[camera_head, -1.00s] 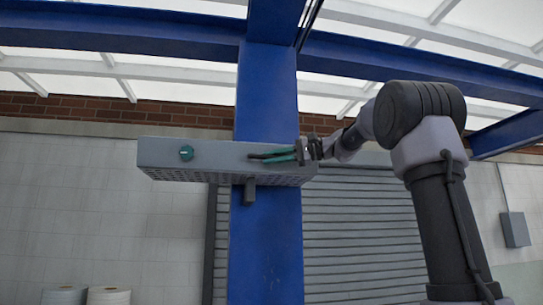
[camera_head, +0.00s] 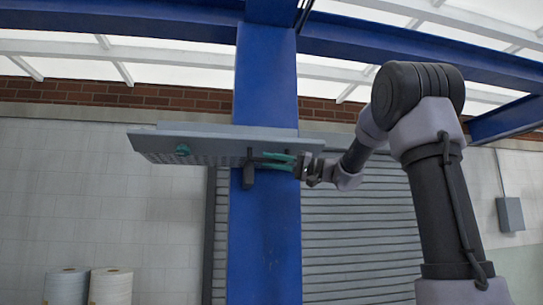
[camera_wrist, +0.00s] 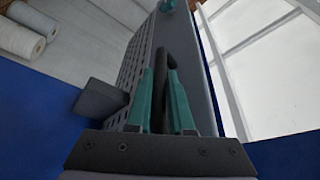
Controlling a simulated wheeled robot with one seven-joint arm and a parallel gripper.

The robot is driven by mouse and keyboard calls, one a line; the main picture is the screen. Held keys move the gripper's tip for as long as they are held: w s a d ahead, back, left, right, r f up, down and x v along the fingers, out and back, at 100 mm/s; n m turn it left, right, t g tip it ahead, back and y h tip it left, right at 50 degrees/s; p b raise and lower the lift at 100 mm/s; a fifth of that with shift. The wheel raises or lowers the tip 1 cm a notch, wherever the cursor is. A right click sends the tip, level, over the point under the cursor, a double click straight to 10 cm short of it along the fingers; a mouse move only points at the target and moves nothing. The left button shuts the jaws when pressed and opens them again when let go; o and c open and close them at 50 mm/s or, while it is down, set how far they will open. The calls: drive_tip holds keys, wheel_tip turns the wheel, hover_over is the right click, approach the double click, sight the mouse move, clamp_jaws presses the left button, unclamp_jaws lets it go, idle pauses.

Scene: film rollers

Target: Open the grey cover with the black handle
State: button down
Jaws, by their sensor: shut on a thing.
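The grey cover (camera_head: 222,143) is a wide, flat piece with a perforated face, set against the blue post at the middle of the head view. A teal round knob (camera_head: 183,149) sits on its left part, and its front face tilts downward. My gripper (camera_head: 272,161) reaches it from the right, with teal fingers at the cover's right half. In the wrist view my teal fingers (camera_wrist: 166,106) are on both sides of the black handle (camera_wrist: 162,65) and shut on it. The cover's perforated side (camera_wrist: 137,62) shows beside the fingers there.
A blue post (camera_head: 266,235) stands behind the cover. A dark block (camera_head: 248,177) juts from it just below the cover. A grey roller shutter (camera_head: 358,230) lies behind. White rolls (camera_head: 110,287) stand at lower left. A grey wall box (camera_head: 510,214) hangs at right.

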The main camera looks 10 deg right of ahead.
drive_tip(key=shift+w+f+n+g+y, duration=0.3)
drive_tip(key=shift+f+n+y, duration=0.15)
drive_tip(key=shift+n, duration=0.65)
drive_tip(key=shift+f, duration=0.1)
drive_tip(key=c, duration=0.8)
unclamp_jaws()
drive_tip(key=shift+d, duration=0.1)
drive_tip(key=v, duration=1)
drive_tip(key=shift+d+f, duration=0.15)
drive_tip(key=shift+d, duration=0.15)
drive_tip(key=shift+s, duration=0.1)
